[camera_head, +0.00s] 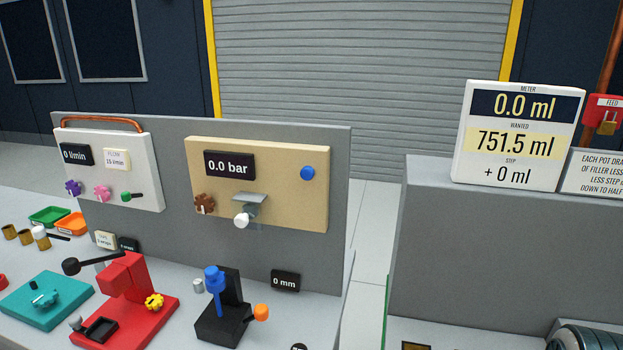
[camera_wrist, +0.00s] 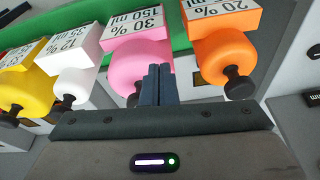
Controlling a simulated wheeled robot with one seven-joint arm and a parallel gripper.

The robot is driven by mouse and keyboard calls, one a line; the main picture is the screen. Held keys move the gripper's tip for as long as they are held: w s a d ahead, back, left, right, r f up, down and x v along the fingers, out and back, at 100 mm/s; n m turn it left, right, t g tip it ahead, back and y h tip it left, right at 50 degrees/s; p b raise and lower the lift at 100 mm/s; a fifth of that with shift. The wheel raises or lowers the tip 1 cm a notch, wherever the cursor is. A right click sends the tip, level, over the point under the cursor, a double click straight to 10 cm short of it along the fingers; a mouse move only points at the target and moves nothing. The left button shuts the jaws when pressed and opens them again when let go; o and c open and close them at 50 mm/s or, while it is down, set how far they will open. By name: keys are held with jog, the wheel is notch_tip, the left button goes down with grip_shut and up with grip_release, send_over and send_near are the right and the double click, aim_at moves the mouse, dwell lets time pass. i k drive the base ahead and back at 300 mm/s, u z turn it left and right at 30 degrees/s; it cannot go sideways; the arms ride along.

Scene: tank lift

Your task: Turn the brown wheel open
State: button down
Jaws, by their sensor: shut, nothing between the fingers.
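The brown wheel (camera_head: 204,204) is a small lobed knob at the left of the tan panel (camera_head: 285,190). It sits below a dark display reading 0.0 bar (camera_head: 230,165). The wheel is not visible in the wrist view. My gripper (camera_wrist: 157,72) shows only in the wrist view, with its two dark fingers together and nothing between them. Its fingertips are in front of a pink pot (camera_wrist: 140,65) labelled 30 % 150 ml; I cannot tell whether they touch. The gripper is away from the brown wheel.
Yellow (camera_wrist: 20,75), white (camera_wrist: 72,70) and orange (camera_wrist: 222,60) pots flank the pink one. The tan panel also has a blue button (camera_head: 307,173) and a white-ended fitting (camera_head: 242,220). A red press (camera_head: 125,300) and a black stand (camera_head: 222,310) stand in front.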

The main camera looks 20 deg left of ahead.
aim_at(204, 204)
jog(key=k, duration=0.45)
jog(key=u, duration=1.6)
jog(key=i, duration=0.25)
jog(key=z, duration=0.35)
jog(key=k, duration=1.2)
jog(key=u, duration=0.85)
jog(key=i, duration=1.75)
jog(key=z, duration=0.55)
